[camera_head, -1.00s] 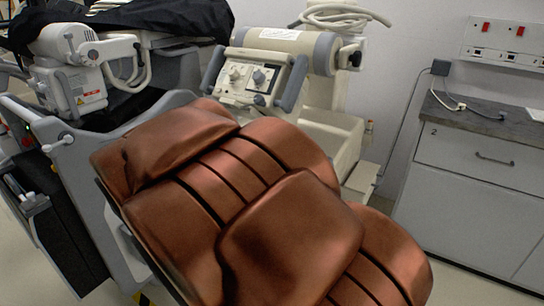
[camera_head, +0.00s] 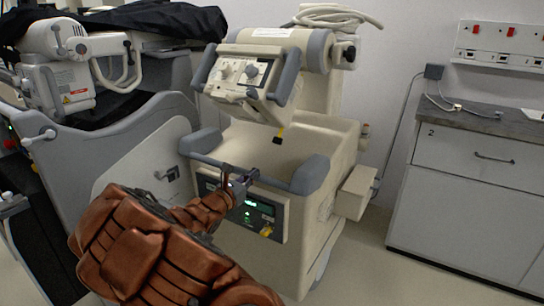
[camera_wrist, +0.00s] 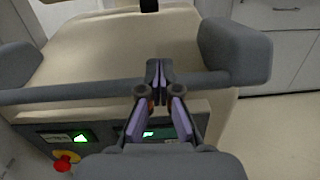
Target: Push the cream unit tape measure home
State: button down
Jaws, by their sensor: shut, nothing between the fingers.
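The cream unit (camera_head: 335,155) stands in the middle of the head view, with a control panel on its upper head and a grey handle bar across its front. The tape measure (camera_head: 278,137) shows as a short yellow strip with a black end, hanging below the upper panel. In the wrist view a dark piece (camera_wrist: 148,5) at the top edge may be its end. My gripper (camera_head: 248,178) is shut and empty, at the handle bar, below and left of the tape measure and apart from it. In the wrist view its fingertips (camera_wrist: 157,68) meet over the bar.
The grey handle bar (camera_wrist: 75,93) crosses close to my fingers, with a thick grey grip (camera_wrist: 235,52) at its right. A lit display panel (camera_head: 258,207) sits below. A grey-and-white machine (camera_head: 75,75) crowds the left. Floor is free before the cabinet (camera_head: 465,195) at right.

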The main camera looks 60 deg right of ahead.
jog(key=b, duration=0.1)
send_near(278, 141)
jog(key=shift+n, duration=0.4)
jog(key=d+f, duration=0.4)
jog(key=shift+w+d+f, duration=0.2)
jog(key=shift+f, duration=0.2)
jog(key=shift+w+d+r+b, duration=0.1)
jog(key=shift+d+r+b, duration=0.1)
jog(key=shift+d+r, duration=0.55)
jog(key=shift+d+r+b, duration=0.2)
jog(key=shift+d+r, duration=0.35)
jog(key=shift+r, duration=0.3)
jog(key=shift+w+r+t, duration=0.1)
jog(key=shift+t, duration=0.2)
